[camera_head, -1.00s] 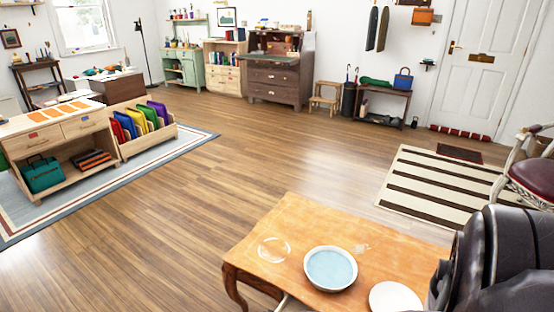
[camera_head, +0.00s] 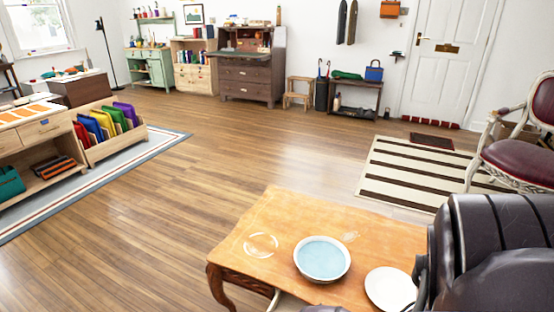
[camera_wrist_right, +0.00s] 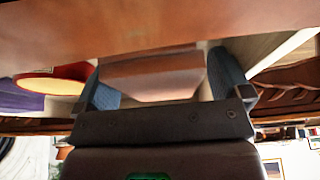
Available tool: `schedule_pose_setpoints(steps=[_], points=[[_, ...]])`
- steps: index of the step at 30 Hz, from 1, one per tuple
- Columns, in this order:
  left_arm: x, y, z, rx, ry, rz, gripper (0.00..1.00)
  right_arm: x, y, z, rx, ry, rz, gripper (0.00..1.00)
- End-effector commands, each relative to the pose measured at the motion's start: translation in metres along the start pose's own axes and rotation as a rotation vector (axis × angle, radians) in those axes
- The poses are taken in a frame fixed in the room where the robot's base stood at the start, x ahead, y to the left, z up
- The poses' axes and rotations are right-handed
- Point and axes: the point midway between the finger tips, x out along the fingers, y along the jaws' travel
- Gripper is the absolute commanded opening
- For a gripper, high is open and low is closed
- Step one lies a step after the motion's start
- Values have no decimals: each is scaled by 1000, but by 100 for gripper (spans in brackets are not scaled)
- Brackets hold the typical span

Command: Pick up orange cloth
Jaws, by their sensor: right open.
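Several flat orange pieces (camera_head: 28,112) lie on top of the low wooden unit at the left edge of the head view. I cannot tell whether they are cloth or paper. My right gripper (camera_wrist_right: 158,78) is open in the right wrist view, with a blue pad on each side. A plain brownish surface shows between its fingers, and I see nothing clearly held. My right arm fills the lower right of the head view, far from the orange pieces. My left gripper is not in view.
A wooden table (camera_head: 285,212) close in front bears a blue-filled bowl (camera_head: 322,259), a white plate (camera_head: 389,289) and a clear round dish (camera_head: 261,245). A red-seated chair (camera_head: 520,160) stands at right. Open wooden floor (camera_head: 215,160) lies between the table and the left unit.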

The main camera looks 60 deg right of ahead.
Motion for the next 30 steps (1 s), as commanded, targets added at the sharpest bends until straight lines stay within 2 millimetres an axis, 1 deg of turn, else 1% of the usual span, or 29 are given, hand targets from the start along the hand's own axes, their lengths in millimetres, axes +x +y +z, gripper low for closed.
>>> schedule_pose_setpoints(steps=[12,14,21,23,30], points=[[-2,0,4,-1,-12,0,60,1,0,1,1,-1,0,96],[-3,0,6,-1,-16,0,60,1,0,1,0,0,0,88],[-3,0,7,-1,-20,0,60,2,0,1,0,0,1,51],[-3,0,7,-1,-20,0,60,2,0,1,0,0,1,43],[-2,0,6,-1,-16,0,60,1,0,0,0,0,1,42]])
